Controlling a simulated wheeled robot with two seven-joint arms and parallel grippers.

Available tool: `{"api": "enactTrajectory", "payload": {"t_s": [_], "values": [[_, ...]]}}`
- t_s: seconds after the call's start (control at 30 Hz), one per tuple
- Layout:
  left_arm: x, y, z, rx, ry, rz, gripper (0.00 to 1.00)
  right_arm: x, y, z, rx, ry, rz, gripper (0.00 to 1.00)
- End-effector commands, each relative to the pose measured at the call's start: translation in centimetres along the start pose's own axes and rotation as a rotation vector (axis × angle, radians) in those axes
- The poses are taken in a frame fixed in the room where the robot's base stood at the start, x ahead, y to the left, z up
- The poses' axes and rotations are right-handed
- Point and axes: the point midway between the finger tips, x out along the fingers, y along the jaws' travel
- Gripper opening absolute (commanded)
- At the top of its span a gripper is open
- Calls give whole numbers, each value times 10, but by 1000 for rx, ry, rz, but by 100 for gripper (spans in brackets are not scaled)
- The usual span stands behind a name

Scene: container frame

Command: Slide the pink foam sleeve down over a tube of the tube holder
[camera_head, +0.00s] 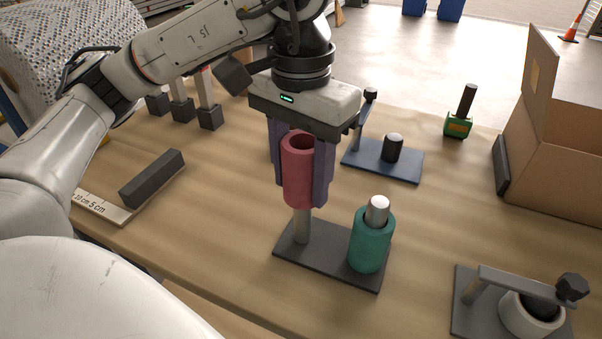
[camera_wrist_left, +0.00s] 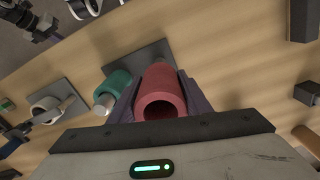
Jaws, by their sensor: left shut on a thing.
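The pink foam sleeve (camera_head: 298,178) is upright in my left gripper (camera_head: 301,192), which is shut on it with a purple-grey finger on each side. It also shows in the left wrist view (camera_wrist_left: 162,103), where I look into its open top end. The tube holder (camera_head: 328,272) is a dark plate on the table with two grey tubes. The left tube (camera_head: 301,227) shows only its lower part below the sleeve; its top is hidden, so I cannot tell how far it is inside. The right tube (camera_head: 377,208) pokes out of a green sleeve (camera_head: 370,245). My right gripper is not in view.
A blue plate (camera_head: 405,165) with a black post stands behind. A grey clamp stand with a white ring (camera_head: 530,315) is at front right. A cardboard box (camera_head: 555,145) is at right, a dark bar (camera_head: 150,178) and ruler at left. Table between is clear.

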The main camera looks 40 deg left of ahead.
Motion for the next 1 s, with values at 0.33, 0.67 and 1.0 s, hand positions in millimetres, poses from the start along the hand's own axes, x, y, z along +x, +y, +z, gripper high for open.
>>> {"api": "enactTrajectory", "payload": {"t_s": [0.33, 0.67, 1.0], "values": [[6, 0, 0, 0, 0, 0, 23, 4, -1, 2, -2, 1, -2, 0], [11, 0, 0, 0, 0, 0, 23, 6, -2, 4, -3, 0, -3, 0], [16, 0, 0, 0, 0, 0, 23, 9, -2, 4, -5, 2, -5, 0]]}}
